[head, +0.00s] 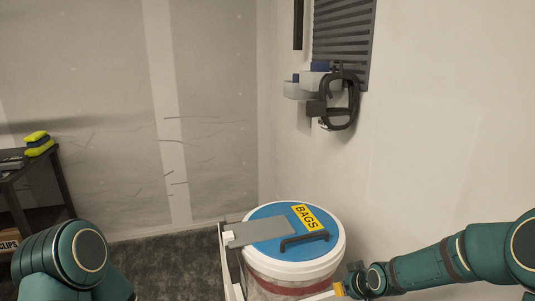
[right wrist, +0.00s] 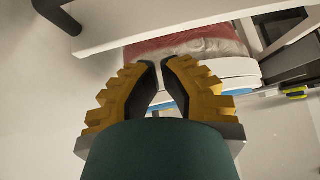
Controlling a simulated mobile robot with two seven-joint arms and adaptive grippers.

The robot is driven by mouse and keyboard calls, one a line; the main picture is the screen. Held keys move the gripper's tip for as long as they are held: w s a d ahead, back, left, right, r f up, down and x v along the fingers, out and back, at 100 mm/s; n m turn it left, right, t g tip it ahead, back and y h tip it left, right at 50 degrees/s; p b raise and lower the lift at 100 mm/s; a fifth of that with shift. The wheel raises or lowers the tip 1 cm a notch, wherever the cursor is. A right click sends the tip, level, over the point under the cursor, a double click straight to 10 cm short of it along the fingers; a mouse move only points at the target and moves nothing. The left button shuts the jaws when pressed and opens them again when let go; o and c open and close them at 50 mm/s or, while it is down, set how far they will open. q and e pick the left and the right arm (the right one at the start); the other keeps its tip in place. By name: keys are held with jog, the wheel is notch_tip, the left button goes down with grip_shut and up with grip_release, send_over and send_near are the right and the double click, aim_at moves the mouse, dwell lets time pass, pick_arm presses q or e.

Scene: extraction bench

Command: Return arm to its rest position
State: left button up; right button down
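My right arm comes in from the right edge of the head view, low beside the bucket. Its gripper (head: 341,289) is only partly seen at the bottom edge, as a small yellow tip close to the bucket's lower right side. In the right wrist view, its two stepped yellow fingers (right wrist: 158,66) stand a little apart, with a narrow empty gap between them. My left arm (head: 70,258) shows only as teal links at the lower left of the head view. The left gripper is out of view.
A white bucket (head: 337,257) with a blue lid marked BAGS stands near the right wall. A grey flat plate (head: 255,233) lies over the lid's left side. A dark shelf (head: 50,172) at far left holds yellow sponges (head: 38,144). A black clamp-like item (head: 343,105) hangs on the wall.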

pick_arm(q)
jog(key=shift+s+r, duration=0.15)
jog(key=shift+s, duration=0.2)
pick_arm(e)
jog(key=s+a+f+m+g, duration=0.1)
jog(key=s+a+f, duration=0.2)
jog(key=s, duration=0.6)
jog(key=s+a+f+m+g, duration=0.2)
jog(key=s+a+f, duration=0.2)
jog(key=s+f, duration=0.3)
jog(key=s+a+f+m+g, duration=0.1)
jog(key=s+a+f, duration=0.3)
jog(key=s, duration=0.6)
jog(key=shift+s+a+f+m+g+y, duration=0.2)
jog(key=shift+s+f+m+g+y, duration=0.2)
jog(key=shift+f+g, duration=0.3)
